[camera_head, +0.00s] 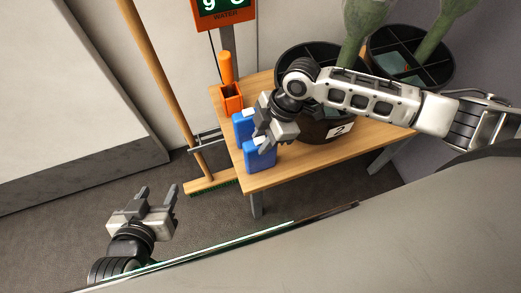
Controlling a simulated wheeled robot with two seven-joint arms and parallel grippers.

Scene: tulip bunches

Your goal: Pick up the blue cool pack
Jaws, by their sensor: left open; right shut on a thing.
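Two blue cool packs stand at the left end of the wooden table. The nearer blue cool pack (260,161) is at the table's front left edge, with a white patch at its top. My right gripper (262,143) reaches over from the right and is shut on the top of this nearer pack. The other blue cool pack (240,126) is just behind it, partly hidden by the gripper. My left gripper (157,194) is open and empty, low at the left, away from the table. Whether the held pack is clear of the tabletop cannot be told.
The wooden table (290,172) carries a black bucket labelled 2 (318,130), partly behind my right arm, and an orange holder (230,98). Another black bucket (443,76) is at the back right. A broom (165,75) leans left of the table.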

